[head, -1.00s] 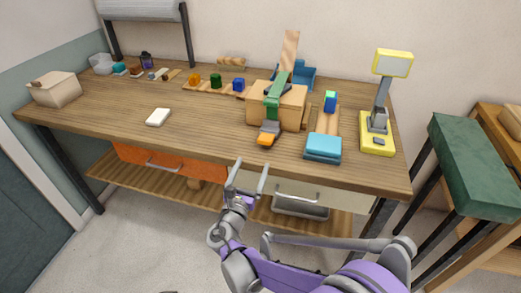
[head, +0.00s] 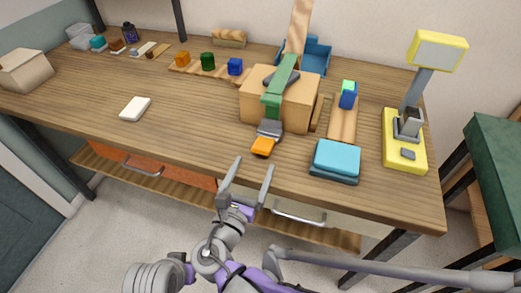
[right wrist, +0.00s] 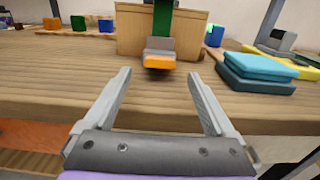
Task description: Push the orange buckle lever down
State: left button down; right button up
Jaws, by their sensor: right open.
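The orange buckle lever (head: 263,146) sticks out from a grey buckle (head: 270,129) at the front of a wooden block (head: 252,104). A green strap (head: 281,84) runs over the block to the buckle. In the right wrist view the orange lever (right wrist: 160,62) is ahead, centred between the fingers. My right gripper (head: 254,170) is open and empty in front of the table's front edge, short of the lever and not touching it. It also shows open in the right wrist view (right wrist: 160,85). My left gripper is not in view.
Stacked teal blocks (head: 335,158) lie right of the lever near the front edge. A yellow-based device (head: 405,150) stands farther right. A white block (head: 135,109) lies to the left. The tabletop (head: 195,125) between that block and the lever is clear.

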aim_at(260, 153)
jog(key=x, duration=0.6)
jog(key=shift+w+b, duration=0.1)
jog(key=shift+b, duration=0.2)
jog(key=c, duration=1.4)
jog(key=shift+f+t+b, duration=0.35)
jog(key=shift+t+b, duration=0.05)
jog(key=shift+b, duration=0.05)
jog(key=o, duration=1.4)
jog(key=shift+r, duration=0.1)
jog(key=p+v, duration=0.1)
jog(key=v, duration=1)
